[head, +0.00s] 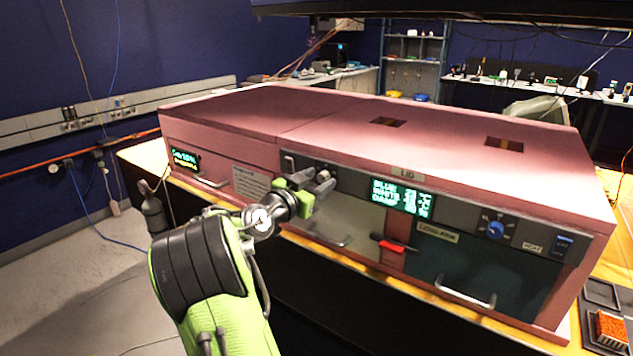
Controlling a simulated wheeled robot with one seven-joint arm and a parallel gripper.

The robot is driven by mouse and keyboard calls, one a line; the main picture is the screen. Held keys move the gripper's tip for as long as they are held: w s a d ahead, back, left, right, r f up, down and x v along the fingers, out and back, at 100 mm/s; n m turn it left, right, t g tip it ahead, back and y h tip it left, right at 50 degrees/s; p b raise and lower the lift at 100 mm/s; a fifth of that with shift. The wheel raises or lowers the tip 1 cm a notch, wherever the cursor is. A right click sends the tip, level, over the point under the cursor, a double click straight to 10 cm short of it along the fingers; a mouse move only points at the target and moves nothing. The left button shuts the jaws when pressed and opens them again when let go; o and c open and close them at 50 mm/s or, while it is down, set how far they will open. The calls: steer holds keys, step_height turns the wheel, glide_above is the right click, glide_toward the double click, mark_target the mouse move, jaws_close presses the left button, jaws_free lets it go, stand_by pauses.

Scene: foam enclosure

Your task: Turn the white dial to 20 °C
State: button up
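My gripper (312,182), with green finger mounts, is at the front panel of the pink foam enclosure (230,120), left of the green-lit display. Its fingertips are close to the panel where they cover part of it. I cannot make out the white dial for certain; it may be behind the fingers. Whether the fingers are open, shut or touching a dial is too small to tell. The display (402,196) has lines that seem to read BLUE, WHITE and DARK, with values too blurred to read. A blue dial (495,230) sits further right on the panel.
A small switch (289,163) is left of my gripper. A blue HEAT switch (563,243) is at the panel's right end. A red-handled latch (392,246) and metal door handles (465,293) stick out below. A second display (185,159) is at the left.

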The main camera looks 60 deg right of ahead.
jaws_close()
